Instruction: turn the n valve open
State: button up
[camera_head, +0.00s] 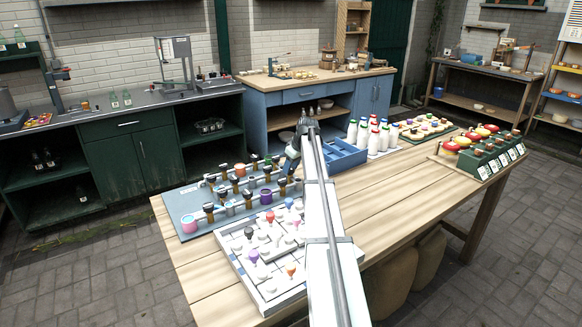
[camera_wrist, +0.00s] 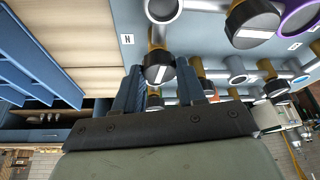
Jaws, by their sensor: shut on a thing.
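A blue-grey valve board (camera_head: 189,232) lies on the wooden table in the head view, with several black-knobbed valves on brass stems and grey pipes. In the wrist view, a small label (camera_wrist: 127,39), apparently N, sits beside a valve with a black knob (camera_wrist: 158,68) that has a white stripe. My gripper (camera_wrist: 158,92) is at this knob, one finger on each side, shut on it. The fingers hide part of the knob. In the head view, my gripper (camera_head: 291,164) is at the board's right end, and my arm hides what is behind it.
Other valves (camera_wrist: 252,22) stand close by on the same board. A white tray of coloured knobs (camera_head: 268,290) lies in front of it. A blue crate (camera_head: 345,157) and white bottles (camera_head: 372,135) stand to the right. The table's right front is bare.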

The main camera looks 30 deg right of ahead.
jog(key=shift+n+y, duration=0.3)
jog(key=shift+n, duration=0.5)
jog(key=o, duration=1)
jog(key=shift+o, duration=0.2)
jog(key=shift+r, duration=0.1)
jog(key=v, duration=1.3)
jog(key=shift+r, duration=0.3)
